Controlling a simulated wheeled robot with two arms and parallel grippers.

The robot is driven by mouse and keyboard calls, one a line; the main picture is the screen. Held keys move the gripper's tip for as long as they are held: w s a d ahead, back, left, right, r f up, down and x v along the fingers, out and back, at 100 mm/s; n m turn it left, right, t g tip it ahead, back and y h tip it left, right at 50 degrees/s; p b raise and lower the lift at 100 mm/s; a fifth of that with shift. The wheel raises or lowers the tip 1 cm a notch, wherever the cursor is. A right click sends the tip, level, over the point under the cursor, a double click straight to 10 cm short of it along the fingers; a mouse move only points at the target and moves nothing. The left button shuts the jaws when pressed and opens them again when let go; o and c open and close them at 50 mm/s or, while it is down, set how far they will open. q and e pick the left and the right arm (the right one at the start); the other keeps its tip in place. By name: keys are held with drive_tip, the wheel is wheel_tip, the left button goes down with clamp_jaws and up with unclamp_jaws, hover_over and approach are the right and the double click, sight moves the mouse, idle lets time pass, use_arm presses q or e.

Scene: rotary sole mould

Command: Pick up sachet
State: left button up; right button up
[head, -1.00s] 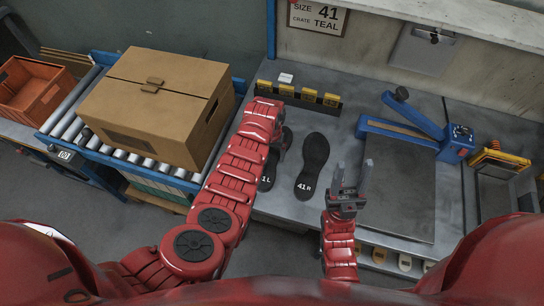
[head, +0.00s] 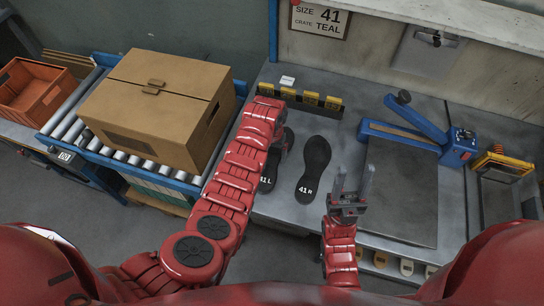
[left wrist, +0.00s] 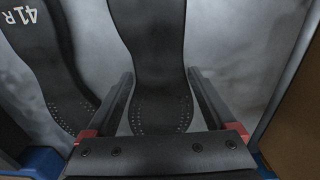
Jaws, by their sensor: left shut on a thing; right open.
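A small white item (head: 287,80), too small to tell surely as a sachet, is at the back of the bench behind the black rack. My left gripper (head: 281,146) is mostly hidden by its own arm at the left sole (head: 269,172), marked L. My right gripper (head: 355,182) is open and empty, above the bench's front part, right of the sole marked 41 R (head: 314,168).
A black rack (head: 300,104) with yellow parts stands behind the soles. A blue-armed press plate (head: 402,190) is at right. A cardboard box (head: 150,110) sits on the roller conveyor (head: 75,126) at left, beside an orange crate (head: 30,98).

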sight(272, 178)
use_arm(q)
drive_tip(key=shift+s+r+b, duration=0.1)
drive_tip(key=shift+r+b, duration=0.6)
drive_tip(key=shift+r, duration=0.2)
drive_tip(key=shift+s+b, duration=0.35)
drive_tip(key=shift+s, duration=0.85)
drive_tip(key=s+p, duration=0.1)
drive_tip(key=s, duration=0.1)
drive_tip(key=s+r+p, duration=0.1)
drive_tip(key=s+p, duration=0.2)
drive_tip(key=s, duration=0.1)
drive_tip(key=shift+r, duration=0.4)
drive_tip(key=s+p, duration=0.3)
drive_tip(key=s, duration=0.3)
drive_tip(key=shift+s+d, duration=0.1)
drive_tip(key=shift+s, duration=0.6)
